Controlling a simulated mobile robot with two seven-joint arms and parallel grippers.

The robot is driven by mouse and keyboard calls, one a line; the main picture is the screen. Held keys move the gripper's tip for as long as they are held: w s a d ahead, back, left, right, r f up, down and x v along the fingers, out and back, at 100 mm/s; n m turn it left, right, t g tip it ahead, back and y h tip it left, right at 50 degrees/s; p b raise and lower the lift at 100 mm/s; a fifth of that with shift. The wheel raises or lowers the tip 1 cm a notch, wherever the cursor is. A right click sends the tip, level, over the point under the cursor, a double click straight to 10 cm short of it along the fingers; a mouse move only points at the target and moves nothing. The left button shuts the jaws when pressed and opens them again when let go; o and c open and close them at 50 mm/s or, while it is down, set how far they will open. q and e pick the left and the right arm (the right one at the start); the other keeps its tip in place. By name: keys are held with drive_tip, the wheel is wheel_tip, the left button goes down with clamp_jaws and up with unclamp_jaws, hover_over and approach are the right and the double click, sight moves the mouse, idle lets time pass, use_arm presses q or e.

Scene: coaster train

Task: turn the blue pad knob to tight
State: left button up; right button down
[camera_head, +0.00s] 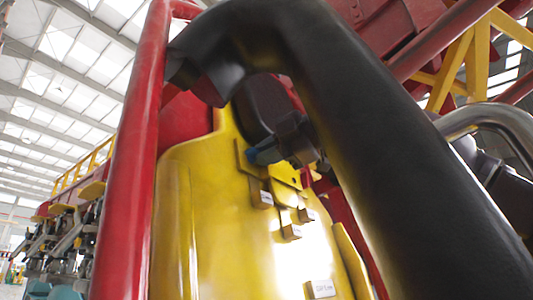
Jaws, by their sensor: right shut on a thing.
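The blue pad knob (265,156) shows as a small blue piece in front of the upper part of the yellow seat shell (205,190). My right gripper (285,150) is dark and is shut on the knob, covering much of it. Part of the gripper is hidden behind the thick black padded restraint (390,150). I cannot read the knob's turn or any tight mark from here. My left gripper is not in view.
Small labelled blocks (291,232) sit on the yellow shell below the knob. A red post (133,150) stands upright at the left. The black restraint arches across the middle and right. A bent metal tube (490,112) is at the right edge.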

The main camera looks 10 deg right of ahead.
drive_tip(key=c, duration=1.2)
unclamp_jaws()
drive_tip(key=v, duration=1.1)
drive_tip(key=shift+b, duration=0.4)
drive_tip(key=shift+a, duration=0.1)
drive_tip(key=shift+w+f, duration=0.1)
drive_tip(key=shift+f, duration=0.05)
